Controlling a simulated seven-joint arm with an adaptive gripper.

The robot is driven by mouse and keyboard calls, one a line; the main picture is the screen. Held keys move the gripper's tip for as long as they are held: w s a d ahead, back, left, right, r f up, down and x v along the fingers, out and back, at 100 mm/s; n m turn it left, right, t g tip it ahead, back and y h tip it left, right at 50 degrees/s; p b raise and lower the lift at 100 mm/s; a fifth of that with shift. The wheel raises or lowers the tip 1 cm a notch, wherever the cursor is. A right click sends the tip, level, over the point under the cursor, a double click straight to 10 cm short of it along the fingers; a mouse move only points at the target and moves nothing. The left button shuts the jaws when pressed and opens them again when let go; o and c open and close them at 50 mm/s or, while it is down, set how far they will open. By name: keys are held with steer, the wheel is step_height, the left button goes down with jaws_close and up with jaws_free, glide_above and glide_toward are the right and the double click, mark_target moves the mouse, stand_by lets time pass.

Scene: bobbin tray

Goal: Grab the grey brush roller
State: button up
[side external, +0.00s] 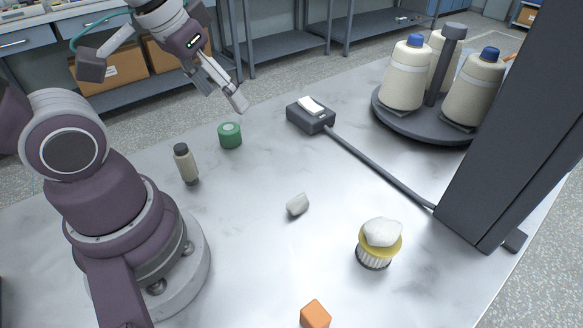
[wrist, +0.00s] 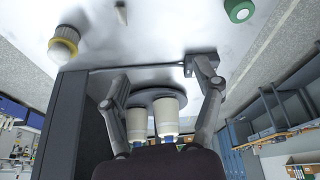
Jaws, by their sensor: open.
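I cannot pick out a brush roller for certain. A small beige-grey upright cylinder with a dark top (side external: 187,166) stands near my base in the side view. A small pale grey piece (side external: 297,204) lies mid-table; it also shows at the top of the wrist view (wrist: 121,13). A yellow-banded piece with a white top and ribbed base (side external: 379,243) stands at the right; it also shows in the wrist view (wrist: 64,45). My gripper (side external: 234,99) is open and empty, raised near the table's far edge, its fingers apart in the wrist view (wrist: 160,75).
A green roll (side external: 230,136) stands just below my gripper in the picture. A grey box (side external: 310,117) joins a bar to a tall dark column (side external: 500,150). A round tray (side external: 420,122) bears cream bobbins (side external: 405,75). An orange block (side external: 315,314) lies in front.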

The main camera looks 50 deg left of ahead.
mark_target(180, 146)
steer(key=s+a+f+n+g, duration=0.1)
steer(key=a+n, duration=0.2)
steer(key=s+a+f+n+g, duration=0.2)
steer(key=a+n, duration=0.2)
steer(key=s+a+f+n+g, duration=0.1)
steer(key=a+f+n, duration=0.1)
steer(key=a+n, duration=0.1)
steer(key=shift+s+a+f+n+g, duration=0.2)
steer(key=shift+s+n+g, duration=0.1)
steer(key=shift+n, duration=0.3)
steer(key=shift+h, duration=0.3)
steer(key=f, duration=0.7)
steer(key=a+f, duration=0.1)
steer(key=f, duration=0.2)
steer(key=shift+f, duration=0.2)
jaws_close()
